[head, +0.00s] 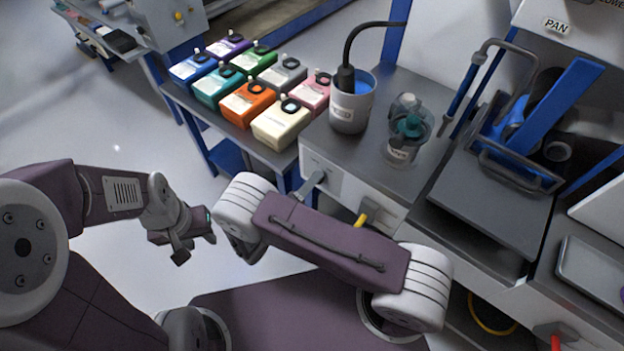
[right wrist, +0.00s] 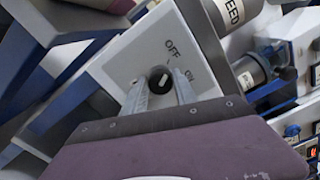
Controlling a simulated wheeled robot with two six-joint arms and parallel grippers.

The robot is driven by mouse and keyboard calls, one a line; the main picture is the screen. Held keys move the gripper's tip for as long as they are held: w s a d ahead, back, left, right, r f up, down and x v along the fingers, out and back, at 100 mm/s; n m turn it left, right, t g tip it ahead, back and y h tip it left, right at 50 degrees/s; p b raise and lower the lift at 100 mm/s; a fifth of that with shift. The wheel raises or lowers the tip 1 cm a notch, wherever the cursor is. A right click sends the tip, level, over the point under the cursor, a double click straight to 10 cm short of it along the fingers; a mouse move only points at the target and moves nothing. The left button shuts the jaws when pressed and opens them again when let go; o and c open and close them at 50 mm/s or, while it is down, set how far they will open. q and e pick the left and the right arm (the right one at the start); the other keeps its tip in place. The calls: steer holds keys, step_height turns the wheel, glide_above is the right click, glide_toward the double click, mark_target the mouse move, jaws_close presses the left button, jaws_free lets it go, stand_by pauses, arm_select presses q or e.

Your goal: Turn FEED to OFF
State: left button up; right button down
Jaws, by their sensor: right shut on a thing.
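The FEED knob (right wrist: 160,79) is a round black dial on a white panel (right wrist: 125,62), with OFF and ON printed beside it in the right wrist view. A short white mark shows on it, but I cannot tell exactly which label it points to. My right gripper (right wrist: 160,90) is shut on the knob, one finger on each side. In the head view the panel (head: 327,181) is on the bench front, and my right gripper (head: 313,184) reaches it, partly hidden by my arm. My left gripper (head: 195,248) is open and empty over the floor.
A grey cup (head: 349,112) with blue contents stands on the bench above the panel, beside a clear jar (head: 408,138). Several coloured boxes (head: 248,103) stand on the table to the left.

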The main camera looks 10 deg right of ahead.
stand_by(0.3)
steer(key=c, duration=1)
jaws_free()
steer(key=shift+d, duration=0.1)
steer(key=v, duration=0.9)
